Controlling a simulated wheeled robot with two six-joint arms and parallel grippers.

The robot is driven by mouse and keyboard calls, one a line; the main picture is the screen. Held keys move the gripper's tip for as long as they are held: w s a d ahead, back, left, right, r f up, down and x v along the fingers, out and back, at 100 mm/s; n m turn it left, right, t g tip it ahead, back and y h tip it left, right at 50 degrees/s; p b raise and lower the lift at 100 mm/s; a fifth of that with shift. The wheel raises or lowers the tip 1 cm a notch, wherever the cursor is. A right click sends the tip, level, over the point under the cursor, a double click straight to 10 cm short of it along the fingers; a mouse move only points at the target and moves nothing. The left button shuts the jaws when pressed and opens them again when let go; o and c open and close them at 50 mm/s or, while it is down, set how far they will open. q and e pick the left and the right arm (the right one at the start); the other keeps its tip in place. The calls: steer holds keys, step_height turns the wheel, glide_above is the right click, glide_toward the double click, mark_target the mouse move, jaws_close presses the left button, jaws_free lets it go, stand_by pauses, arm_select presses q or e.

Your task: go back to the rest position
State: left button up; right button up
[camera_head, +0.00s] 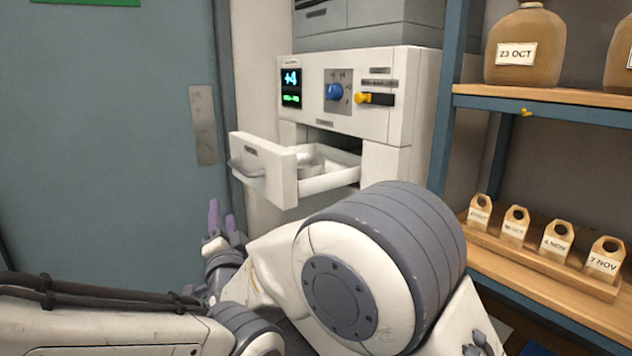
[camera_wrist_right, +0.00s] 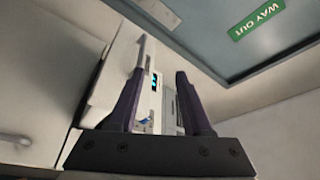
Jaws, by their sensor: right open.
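My right gripper (camera_head: 222,210) shows in the head view as two purple fingers raised in front of the blue-grey door, left of the open drawer. In the right wrist view the same gripper (camera_wrist_right: 162,56) has its two dark purple fingers apart, with nothing between them. It is open and empty. My left gripper does not show in either view; only part of an arm of mine crosses the lower left of the head view.
A white machine (camera_head: 345,90) has its drawer (camera_head: 265,168) pulled out, holding a rounded metallic thing. A wooden shelf (camera_head: 560,95) at the right holds brown jars and several dated tags. A blue-grey door (camera_head: 110,130) stands left. A green sign (camera_wrist_right: 257,18) shows in the wrist view.

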steer(key=d+f+n+g+h, duration=0.2)
steer(key=d+f+n+g, duration=0.15)
steer(key=d+f, duration=0.4)
steer(key=d+f+n+g+h, duration=0.15)
steer(key=d+f+g, duration=0.3)
steer(key=d, duration=0.65)
steer(key=s+d+f+n+g+h, duration=0.15)
steer(key=s+d+f+g, duration=0.3)
steer(key=s+d, duration=0.5)
steer(key=s+d+f+n+g+h, duration=0.15)
steer(key=s+d+f+g, duration=0.35)
steer(key=s+d, duration=0.5)
steer(key=s+a+r+n+g+y, duration=0.1)
steer(key=s+a+r+n, duration=0.1)
steer(key=s+a+n, duration=0.35)
steer(key=s+a+r+n+g, duration=0.1)
steer(key=s+a+r+n, duration=0.15)
steer(key=s+a, duration=0.65)
arm_select(q)
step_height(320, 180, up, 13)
steer(key=p, duration=1.2)
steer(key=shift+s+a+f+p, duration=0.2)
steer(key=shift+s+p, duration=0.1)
steer(key=shift+p, duration=0.05)
arm_select(e)
step_height(320, 180, up, 13)
steer(key=shift+s+a, duration=0.2)
steer(key=shift+s, duration=0.15)
